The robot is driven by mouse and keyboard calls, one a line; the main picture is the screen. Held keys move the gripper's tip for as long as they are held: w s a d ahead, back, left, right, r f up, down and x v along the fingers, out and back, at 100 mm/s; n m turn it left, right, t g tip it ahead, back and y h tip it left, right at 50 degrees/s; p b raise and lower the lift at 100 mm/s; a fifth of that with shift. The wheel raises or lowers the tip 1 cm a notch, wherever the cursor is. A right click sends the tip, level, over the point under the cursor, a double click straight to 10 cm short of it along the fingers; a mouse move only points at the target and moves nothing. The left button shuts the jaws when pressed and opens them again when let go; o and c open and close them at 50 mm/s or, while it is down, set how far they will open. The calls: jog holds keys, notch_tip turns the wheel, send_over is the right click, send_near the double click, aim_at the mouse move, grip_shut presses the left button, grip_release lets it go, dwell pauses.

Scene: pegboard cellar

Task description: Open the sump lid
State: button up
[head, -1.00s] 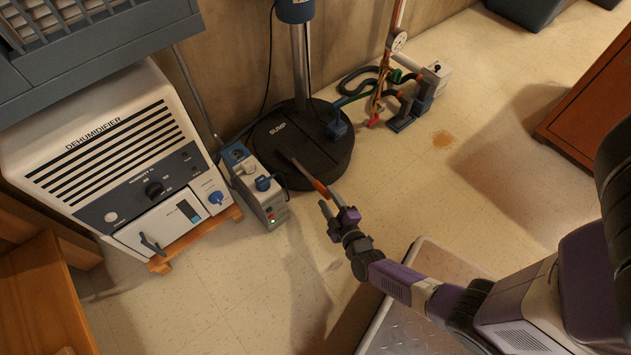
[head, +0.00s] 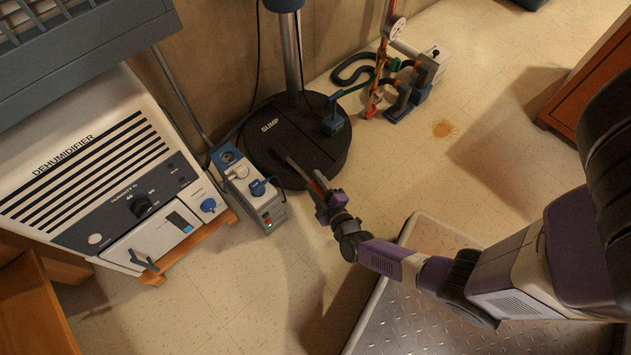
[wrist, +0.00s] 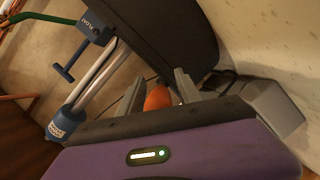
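The sump lid (head: 300,152) is a black round cover marked SUMP, on the floor by the wall around the grey pipe. It looks flat and closed. A dark lever with an orange grip (head: 318,184) slants from its front edge toward my gripper (head: 322,191). In the wrist view, the orange grip (wrist: 158,98) sits between the two grey fingers of my gripper (wrist: 161,90). The fingers stand apart on either side of it, and it does not look clamped. The dark lid (wrist: 165,35) fills the top of that view. The lever's far part is hidden there.
Pipes and a valve unit (head: 410,90) stand to the right. A metal plate (head: 430,300) lies below my arm. Floor in front is clear.

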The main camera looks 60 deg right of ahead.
grip_shut()
dwell(1.2)
